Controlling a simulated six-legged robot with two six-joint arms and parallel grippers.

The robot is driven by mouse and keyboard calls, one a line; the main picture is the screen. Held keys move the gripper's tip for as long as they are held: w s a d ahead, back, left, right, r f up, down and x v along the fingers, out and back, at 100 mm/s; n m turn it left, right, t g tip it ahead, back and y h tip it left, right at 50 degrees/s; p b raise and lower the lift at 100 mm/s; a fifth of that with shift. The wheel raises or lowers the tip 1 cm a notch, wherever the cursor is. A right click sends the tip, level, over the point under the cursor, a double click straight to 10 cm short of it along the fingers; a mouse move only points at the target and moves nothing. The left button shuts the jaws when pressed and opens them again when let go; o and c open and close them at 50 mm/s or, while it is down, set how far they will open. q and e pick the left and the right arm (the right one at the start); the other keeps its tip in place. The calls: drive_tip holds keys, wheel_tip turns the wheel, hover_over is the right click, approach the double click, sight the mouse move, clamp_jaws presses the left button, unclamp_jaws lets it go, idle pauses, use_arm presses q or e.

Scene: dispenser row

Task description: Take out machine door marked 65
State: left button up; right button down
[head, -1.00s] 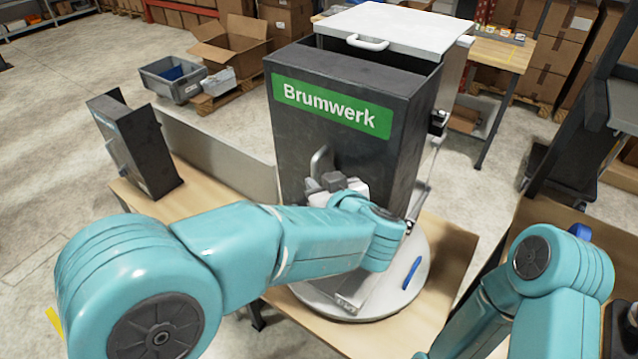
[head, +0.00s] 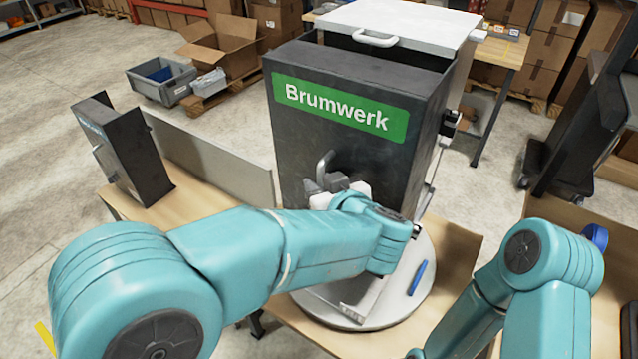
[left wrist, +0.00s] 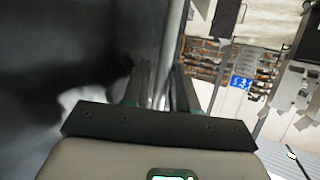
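The dark machine front (head: 385,165) with a green Brumwerk label stands upright on a round grey turntable (head: 425,290). A grey upright handle (head: 323,165) sticks out of its face. I see no number 65. My left gripper (head: 335,188) is at this handle in the head view, mostly behind its own wrist. In the left wrist view, the fingers (left wrist: 160,92) lie either side of a metallic bar (left wrist: 162,75), which fills the gap; they look closed on it. My right arm shows at the lower right, but its gripper is out of frame.
A smaller dark unit with a handle (head: 150,170) stands left on the wooden table (head: 190,205), beside a grey panel (head: 225,160). A white lid (head: 430,20) rises behind the front. A blue pen-like object (head: 417,278) lies on the turntable. A dark frame stands at right.

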use_arm(q)
clamp_jaws()
idle(0.8)
idle(0.5)
drive_tip(key=shift+r, duration=0.2)
drive_tip(key=shift+r+p, duration=0.25)
drive_tip(key=shift+p, duration=0.2)
